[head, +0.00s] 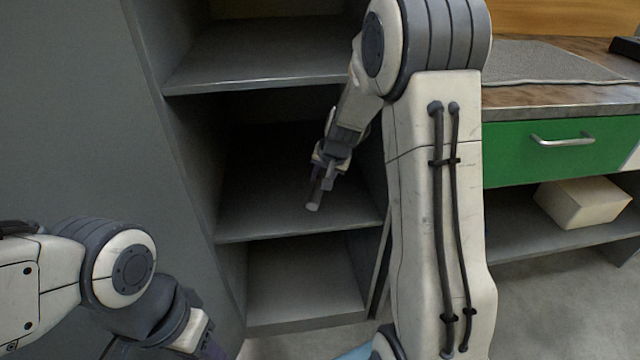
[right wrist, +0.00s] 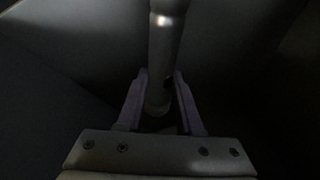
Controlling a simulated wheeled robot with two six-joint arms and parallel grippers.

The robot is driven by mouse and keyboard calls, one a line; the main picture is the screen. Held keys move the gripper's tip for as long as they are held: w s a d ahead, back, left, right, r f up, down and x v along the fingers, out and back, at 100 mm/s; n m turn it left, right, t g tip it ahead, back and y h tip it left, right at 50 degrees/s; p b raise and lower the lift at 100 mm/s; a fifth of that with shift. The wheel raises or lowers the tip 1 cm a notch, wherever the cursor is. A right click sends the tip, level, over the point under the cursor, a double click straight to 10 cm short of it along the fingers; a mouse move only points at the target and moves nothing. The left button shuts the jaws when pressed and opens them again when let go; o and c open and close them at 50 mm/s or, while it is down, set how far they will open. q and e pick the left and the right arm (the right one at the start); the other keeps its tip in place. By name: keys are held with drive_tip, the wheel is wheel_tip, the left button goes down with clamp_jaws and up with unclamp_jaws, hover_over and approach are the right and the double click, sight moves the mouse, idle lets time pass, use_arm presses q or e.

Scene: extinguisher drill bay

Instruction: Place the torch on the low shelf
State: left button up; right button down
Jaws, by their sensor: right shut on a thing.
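The torch is a slim grey tube; its pale end (head: 314,199) shows below my right gripper (head: 325,178) in the head view. My right gripper is shut on it, inside the middle compartment of a grey shelf unit (head: 300,232). In the right wrist view the torch (right wrist: 165,45) runs up between the two fingers (right wrist: 161,85). In the head view it appears above the middle board; I cannot tell whether it touches it. The lowest board (head: 305,285) is bare. My left gripper (head: 207,345) is at the bottom edge, partly cut off, and its fingers do not show clearly.
The upper board (head: 265,62) and the unit's left side wall (head: 150,170) bound the space around my right arm. At right stand a workbench with a green drawer (head: 550,150) and a pale box (head: 583,202) on its lower shelf.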

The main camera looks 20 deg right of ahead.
drive_tip(key=shift+w, duration=0.5)
drive_tip(key=shift+s+d+f+b, duration=0.1)
drive_tip(key=shift+s+f+b, duration=0.05)
drive_tip(key=shift+f+b, duration=1.55)
drive_tip(key=c, duration=0.8)
unclamp_jaws()
drive_tip(key=shift+f+p, duration=0.25)
drive_tip(key=shift+p, duration=0.1)
drive_tip(key=shift+c, duration=0.2)
drive_tip(key=shift+r, duration=0.15)
drive_tip(key=shift+s+r+p, duration=0.1)
drive_tip(key=shift+r+p, duration=0.2)
drive_tip(key=shift+p, duration=0.05)
drive_tip(key=p+v, duration=0.5)
drive_tip(key=v, duration=0.6)
drive_tip(key=s+a+r+n+g+y, duration=0.1)
drive_tip(key=s+a+n, duration=0.2)
drive_tip(key=s+a, duration=0.35)
drive_tip(key=s+a+r+n+g+y, duration=0.1)
drive_tip(key=s+a+n, duration=0.2)
drive_tip(key=a, duration=0.7)
drive_tip(key=s+a+n+g, duration=0.1)
drive_tip(key=s+a+n, duration=0.2)
drive_tip(key=s, duration=0.6)
drive_tip(key=s+a+n+g, duration=0.2)
drive_tip(key=s+n, duration=0.4)
drive_tip(key=s, duration=0.4)
drive_tip(key=shift+s+a+f+g+h, duration=0.15)
drive_tip(key=shift+a+g+h, duration=0.2)
drive_tip(key=shift+a, duration=0.5)
